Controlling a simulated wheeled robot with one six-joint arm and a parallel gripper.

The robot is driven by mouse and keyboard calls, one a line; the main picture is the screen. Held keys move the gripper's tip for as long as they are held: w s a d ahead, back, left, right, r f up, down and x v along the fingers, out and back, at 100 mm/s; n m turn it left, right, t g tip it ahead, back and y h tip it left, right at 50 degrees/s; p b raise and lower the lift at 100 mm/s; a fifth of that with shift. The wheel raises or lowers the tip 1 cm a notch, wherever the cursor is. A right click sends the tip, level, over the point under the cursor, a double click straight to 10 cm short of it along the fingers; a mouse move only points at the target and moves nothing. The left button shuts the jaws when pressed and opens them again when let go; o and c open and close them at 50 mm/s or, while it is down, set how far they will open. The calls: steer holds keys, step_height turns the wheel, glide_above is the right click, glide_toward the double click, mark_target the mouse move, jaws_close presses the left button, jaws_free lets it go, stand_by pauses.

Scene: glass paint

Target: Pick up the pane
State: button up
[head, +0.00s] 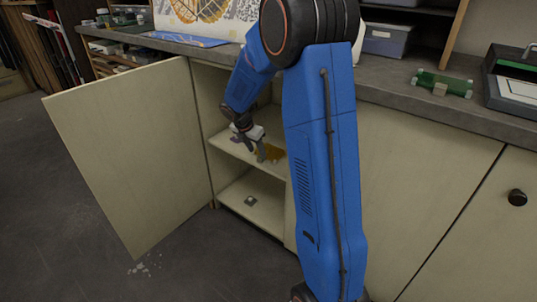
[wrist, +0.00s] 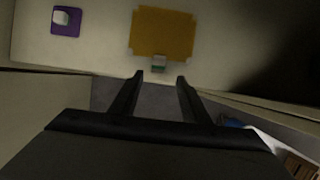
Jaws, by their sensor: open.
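An amber pane (wrist: 163,30) with a small pale grey-green block (wrist: 158,63) at its near edge lies on the cabinet's upper shelf (wrist: 95,45). The amber pane also shows in the head view (head: 270,154), partly behind my gripper. A smaller purple pane (wrist: 57,28) with a whitish block on it lies to the left on the same shelf. My gripper (wrist: 160,78) is open and empty. In the wrist view its fingertips are just below the grey-green block, one to each side. In the head view it (head: 264,152) reaches into the open cabinet.
The open cabinet door (head: 130,150) stands to the left of my arm. A small grey item (head: 250,201) lies on the lower shelf (head: 265,212). A green pane (head: 445,82) and a framed tray (head: 515,85) are on the countertop (head: 400,88) at right.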

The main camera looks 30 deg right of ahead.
mark_target(260, 158)
steer(key=shift+x, duration=2.7)
steer(key=shift+w, duration=0.2)
jaws_close()
